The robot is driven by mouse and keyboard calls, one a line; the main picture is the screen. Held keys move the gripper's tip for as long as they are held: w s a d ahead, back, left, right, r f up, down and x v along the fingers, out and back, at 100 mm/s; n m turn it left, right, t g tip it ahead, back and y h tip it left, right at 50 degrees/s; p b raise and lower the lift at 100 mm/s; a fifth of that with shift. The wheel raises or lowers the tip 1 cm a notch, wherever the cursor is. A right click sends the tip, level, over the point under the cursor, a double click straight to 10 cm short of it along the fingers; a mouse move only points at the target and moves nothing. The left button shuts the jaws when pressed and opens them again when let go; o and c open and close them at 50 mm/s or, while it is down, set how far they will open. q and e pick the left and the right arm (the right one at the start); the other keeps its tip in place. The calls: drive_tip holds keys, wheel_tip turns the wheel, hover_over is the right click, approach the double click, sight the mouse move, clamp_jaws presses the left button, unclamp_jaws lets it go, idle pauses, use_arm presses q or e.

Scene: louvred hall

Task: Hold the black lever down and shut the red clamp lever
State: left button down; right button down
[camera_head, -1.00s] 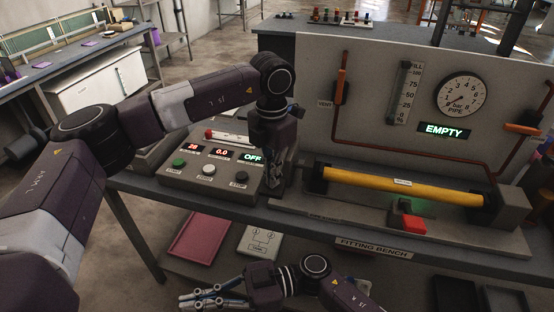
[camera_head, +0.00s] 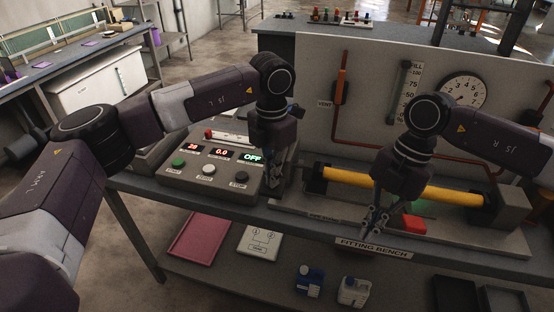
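The red lever (camera_head: 412,224) shows as a red block at the front of the fitting bench, below the yellow pipe (camera_head: 345,178). My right gripper (camera_head: 374,226) points down just left of it, near the bench's front edge. Its fingers look parted with nothing between them, and I see no contact with the red lever. My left gripper (camera_head: 273,183) points down at the left end of the pipe fixture, right of the control box. Its dark fingers are close together and I cannot tell whether they hold anything. I cannot make out the black lever; the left gripper may cover it.
The control box (camera_head: 213,165) has several buttons and displays reading 28, 0.0 and OFF. The upright panel (camera_head: 315,95) carries an orange vent handle (camera_head: 341,86) and a gauge (camera_head: 464,92).

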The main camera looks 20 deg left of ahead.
sight(415, 223)
drive_tip(key=w+d+r+t, duration=0.1)
drive_tip(key=d+r, duration=0.1)
drive_tip(key=d, duration=0.1)
drive_tip(key=w+d+r+h, duration=0.1)
drive_tip(key=d+r, duration=0.2)
drive_tip(key=w+d+r+t+h, duration=0.1)
drive_tip(key=d+r, duration=0.2)
drive_tip(key=shift+w+t, duration=0.3)
drive_tip(key=shift+w, duration=0.1)
drive_tip(key=shift+d, duration=0.2)
drive_tip(key=shift+f, duration=5.1)
drive_tip(key=shift+r, duration=4.05)
